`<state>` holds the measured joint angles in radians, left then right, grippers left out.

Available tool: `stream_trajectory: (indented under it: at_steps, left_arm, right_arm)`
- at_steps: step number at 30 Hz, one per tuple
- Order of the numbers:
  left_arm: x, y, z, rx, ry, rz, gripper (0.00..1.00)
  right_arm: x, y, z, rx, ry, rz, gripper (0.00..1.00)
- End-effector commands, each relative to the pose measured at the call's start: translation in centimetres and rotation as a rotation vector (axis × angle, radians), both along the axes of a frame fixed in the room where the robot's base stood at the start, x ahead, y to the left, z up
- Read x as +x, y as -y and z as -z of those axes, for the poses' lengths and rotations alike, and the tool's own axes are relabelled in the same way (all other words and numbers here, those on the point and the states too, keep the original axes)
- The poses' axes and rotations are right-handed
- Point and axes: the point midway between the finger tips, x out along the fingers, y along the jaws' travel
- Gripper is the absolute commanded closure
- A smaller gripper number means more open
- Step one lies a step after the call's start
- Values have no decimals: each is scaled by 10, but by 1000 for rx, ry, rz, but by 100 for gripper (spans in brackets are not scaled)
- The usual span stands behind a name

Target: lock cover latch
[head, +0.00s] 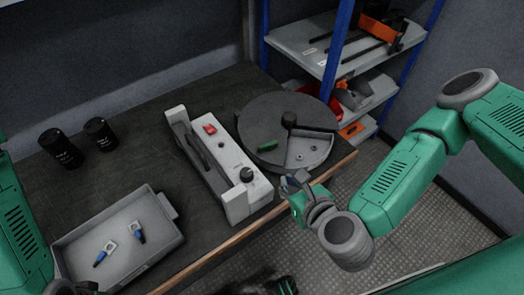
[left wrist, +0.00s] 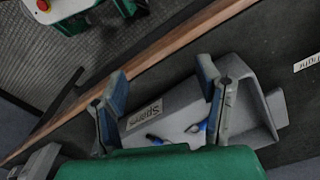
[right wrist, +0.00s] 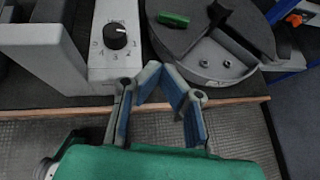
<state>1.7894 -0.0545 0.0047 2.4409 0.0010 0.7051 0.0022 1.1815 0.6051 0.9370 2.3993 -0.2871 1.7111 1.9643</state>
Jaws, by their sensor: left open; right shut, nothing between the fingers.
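A round grey housing with a dark cover (head: 280,117) stands at the right end of the bench. The cover leaves a wedge-shaped section exposed. A black knob (head: 289,119) stands near its middle, and a small green piece (head: 267,146) lies on it, also visible in the right wrist view (right wrist: 173,19). I cannot tell which part is the latch. My right gripper (head: 293,183) is shut and empty, in front of the housing and apart from it; its fingers show in the right wrist view (right wrist: 166,76). My left gripper (left wrist: 160,68) is open above the spares tray (left wrist: 262,128).
A grey unit with a handle and a numbered dial (head: 247,175) stands left of the housing. Two black canisters (head: 60,148) stand at the back left. Two blue-ended parts lie in the tray. A blue-post shelf (head: 335,45) stands behind. The bench edge is close to my right gripper.

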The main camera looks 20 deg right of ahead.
Motion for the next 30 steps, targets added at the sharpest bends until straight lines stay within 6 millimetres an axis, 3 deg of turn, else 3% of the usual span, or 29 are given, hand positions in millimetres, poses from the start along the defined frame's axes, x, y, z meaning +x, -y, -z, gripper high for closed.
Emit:
stream_trajectory:
  at_steps: [5,10,23,30]
  left_arm:
    - [0,0,0,0,0,0,41]
    - [0,0,0,0,0,0,41]
    - [0,0,-3,0,0,0,41]
    - [0,0,-8,0,0,0,41]
  right_arm:
    - [1,1,1,-1,-1,-2,100]
    - [14,-1,8,-3,1,-2,100]
    - [89,-13,51,-5,1,-3,100]
    - [119,-16,50,-4,0,-3,100]
